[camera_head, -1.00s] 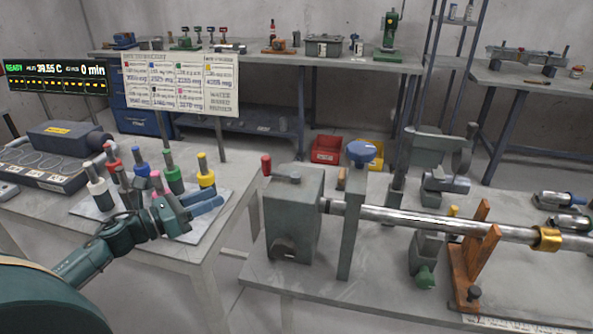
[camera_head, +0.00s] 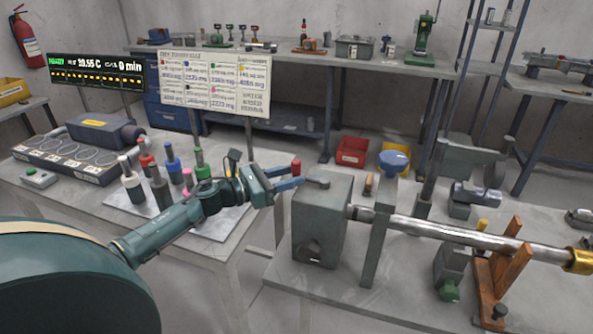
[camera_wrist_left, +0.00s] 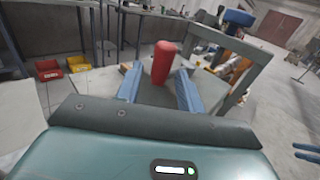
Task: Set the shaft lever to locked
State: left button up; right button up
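The shaft lever with its red grip (camera_head: 296,167) stands at the left side of the grey gearbox housing (camera_head: 322,215). My left gripper (camera_head: 284,188) is at the lever, left of the housing, with its blue fingers apart. In the left wrist view the red grip (camera_wrist_left: 163,62) stands between and beyond the two open fingers (camera_wrist_left: 159,88). I cannot tell whether either finger touches it. The lever's lower part and its lock marking are hidden. Two blue bars at the right edge of the left wrist view may be my right gripper's fingers (camera_wrist_left: 307,152).
The steel shaft (camera_head: 440,230) runs right from the housing, past a wooden support (camera_head: 503,265). Several colour-topped tools stand on a plate (camera_head: 215,225) under my left arm. A gap separates the two tables. Red (camera_head: 352,152) and yellow bins lie behind.

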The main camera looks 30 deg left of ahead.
pick_arm(q)
jog(key=shift+x, duration=1.1)
jog(key=shift+c, duration=0.4)
grip_shut()
